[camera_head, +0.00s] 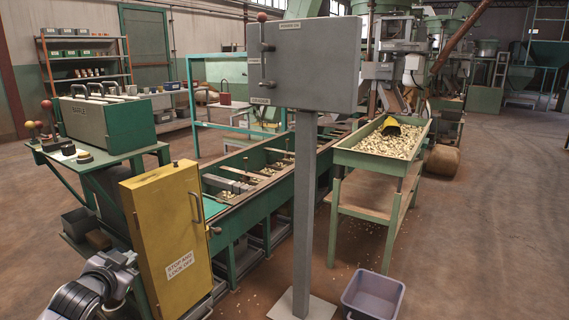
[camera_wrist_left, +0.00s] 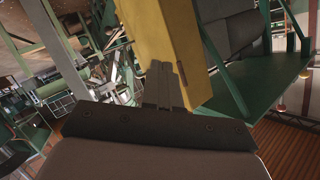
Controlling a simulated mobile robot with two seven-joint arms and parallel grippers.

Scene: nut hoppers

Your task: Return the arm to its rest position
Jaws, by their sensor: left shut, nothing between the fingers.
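My left arm (camera_head: 82,295) comes in at the bottom left of the head view. My left gripper (camera_head: 125,261) is beside the left side of the yellow cabinet. In the left wrist view my gripper (camera_wrist_left: 164,70) has its fingers together with nothing held, in front of the yellow cabinet in the picture. I cannot tell whether the fingers touch it. My right gripper does not show.
The yellow cabinet (camera_head: 168,235) is labelled "STOP AND LOCK OFF". A grey power box (camera_head: 318,65) stands on a post. A green hopper table (camera_head: 388,140) holds nuts and a yellow-black scoop. A grey bin (camera_head: 373,296) is on the floor. Open floor lies at right.

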